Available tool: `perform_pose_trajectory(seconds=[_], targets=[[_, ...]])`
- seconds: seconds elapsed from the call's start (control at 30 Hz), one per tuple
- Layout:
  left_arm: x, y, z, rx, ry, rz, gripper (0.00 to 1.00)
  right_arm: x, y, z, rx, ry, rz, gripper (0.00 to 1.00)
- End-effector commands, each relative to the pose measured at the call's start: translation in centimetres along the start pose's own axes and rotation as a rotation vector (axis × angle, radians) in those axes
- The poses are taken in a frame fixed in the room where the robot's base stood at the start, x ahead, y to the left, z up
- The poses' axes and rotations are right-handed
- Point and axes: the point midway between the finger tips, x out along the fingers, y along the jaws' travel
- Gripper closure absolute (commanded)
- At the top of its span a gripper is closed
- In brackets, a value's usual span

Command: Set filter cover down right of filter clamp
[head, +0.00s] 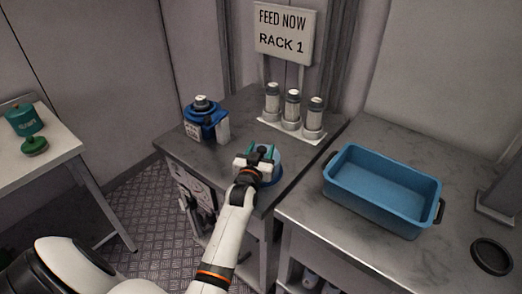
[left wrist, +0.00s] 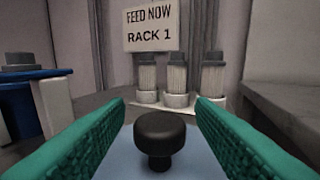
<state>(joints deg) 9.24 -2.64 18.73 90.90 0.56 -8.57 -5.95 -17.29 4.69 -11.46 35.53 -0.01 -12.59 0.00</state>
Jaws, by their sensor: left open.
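The filter cover (head: 275,174) is a blue disc on the grey counter, partly hidden under my left gripper. Its black knob (left wrist: 159,137) stands upright in the left wrist view. My left gripper (head: 262,151) is open, with one green finger on each side of the knob and a gap at both sides. The filter clamp (head: 207,121) is a blue housing with a dark top and white parts, at the counter's left; its edge shows in the left wrist view (left wrist: 45,101). The cover is to the right of the clamp. My right gripper is out of view.
Three filter cartridges (head: 292,107) stand on a white base behind the cover, under a RACK 1 sign (head: 283,33). A blue tray (head: 383,188) and a black disc (head: 491,256) are on the right counter. Green containers (head: 25,120) stand on the left table.

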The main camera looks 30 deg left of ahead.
Motion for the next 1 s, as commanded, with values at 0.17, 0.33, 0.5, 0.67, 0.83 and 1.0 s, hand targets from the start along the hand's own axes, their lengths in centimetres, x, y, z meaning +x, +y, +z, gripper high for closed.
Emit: perform_pose_trajectory(seconds=[0.17, 0.33, 0.5, 0.67, 0.83, 1.0], targets=[[-0.6, 0.0, 0.1, 0.0, 0.002, 0.0, 0.5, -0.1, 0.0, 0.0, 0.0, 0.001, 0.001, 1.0], [-3.5, 0.0, 0.1, 0.0, 0.002, 0.0, 0.5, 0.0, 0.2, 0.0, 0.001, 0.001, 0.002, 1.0], [-7.4, 0.0, 0.0, 0.0, 0.003, 0.0, 0.5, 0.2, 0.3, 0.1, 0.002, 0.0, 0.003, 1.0], [-10.2, 0.0, 0.1, -0.001, 0.002, -0.001, 0.5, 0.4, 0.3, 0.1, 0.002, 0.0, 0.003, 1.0], [-11.7, 0.0, 0.2, 0.0, 0.0, -0.001, 0.5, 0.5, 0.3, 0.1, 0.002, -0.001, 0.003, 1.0], [-12.0, 0.0, 0.3, 0.0, -0.001, 0.0, 0.5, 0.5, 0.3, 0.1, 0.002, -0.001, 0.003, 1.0]])
